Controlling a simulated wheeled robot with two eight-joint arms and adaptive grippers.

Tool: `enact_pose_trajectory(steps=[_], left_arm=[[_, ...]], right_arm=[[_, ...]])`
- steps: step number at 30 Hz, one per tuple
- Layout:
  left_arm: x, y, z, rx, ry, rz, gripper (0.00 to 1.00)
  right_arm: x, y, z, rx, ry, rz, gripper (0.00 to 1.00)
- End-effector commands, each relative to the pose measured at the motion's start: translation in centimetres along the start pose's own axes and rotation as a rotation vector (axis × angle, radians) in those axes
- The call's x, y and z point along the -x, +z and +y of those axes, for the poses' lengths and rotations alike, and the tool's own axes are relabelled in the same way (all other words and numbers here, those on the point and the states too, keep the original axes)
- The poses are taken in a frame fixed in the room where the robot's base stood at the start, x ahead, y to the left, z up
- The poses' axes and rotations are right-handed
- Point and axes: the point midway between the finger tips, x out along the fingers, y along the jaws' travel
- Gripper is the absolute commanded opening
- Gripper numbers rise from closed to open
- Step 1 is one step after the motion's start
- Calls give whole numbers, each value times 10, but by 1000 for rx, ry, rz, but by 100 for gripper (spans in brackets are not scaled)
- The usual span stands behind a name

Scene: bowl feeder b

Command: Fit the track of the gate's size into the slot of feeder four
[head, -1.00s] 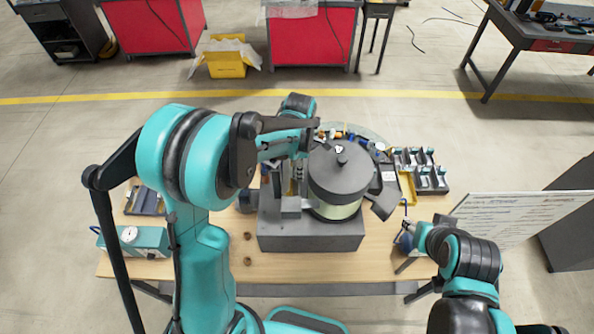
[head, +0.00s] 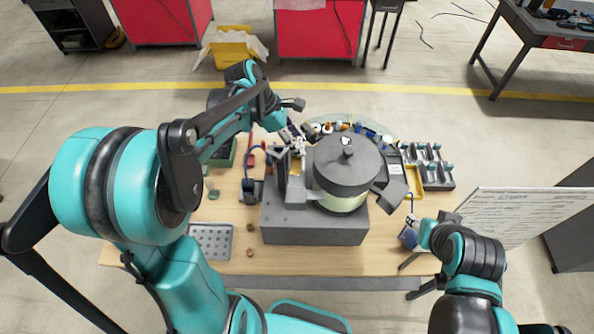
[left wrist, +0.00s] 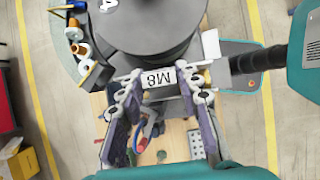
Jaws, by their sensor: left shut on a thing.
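The feeder's grey round bowl (head: 345,170) stands on a grey base (head: 315,228) on the wooden table. A "4" shows on the bowl in the left wrist view (left wrist: 150,25). My left gripper (head: 294,138) is at the bowl's left side, above the base. In the left wrist view its fingers (left wrist: 160,88) are shut on a small track piece (left wrist: 158,78) with a white "M8" label, beside the bowl's edge. The slot is hidden, so I cannot tell whether the track touches it. My right gripper (head: 412,235) is low at the table's right front; its fingers are unclear.
A compartment tray (head: 428,165) stands right of the feeder. Coloured parts (head: 350,127) line the disc behind the bowl. A perforated grey tray (head: 211,241) lies at the front left. A white sign board (head: 515,212) is at the right. The table's front strip is mostly clear.

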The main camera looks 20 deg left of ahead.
Motion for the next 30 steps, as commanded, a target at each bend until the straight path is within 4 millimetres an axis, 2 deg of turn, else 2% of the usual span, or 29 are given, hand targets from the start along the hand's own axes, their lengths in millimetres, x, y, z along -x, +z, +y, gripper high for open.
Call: enact_pose_trajectory(steps=[4,6,12,24,30], left_arm=[[9,-5,4,12,9,-139,0],[7,-8,5,14,11,-170,0],[-24,-24,4,13,10,-184,0],[-69,-48,4,13,10,-182,0],[-74,-51,3,14,10,-181,0]], right_arm=[[-3,2,0,0,0,0,40],[-3,2,0,0,0,0,40],[-2,2,0,0,0,0,40],[-2,1,0,0,0,0,40],[-2,1,0,0,0,0,40]])
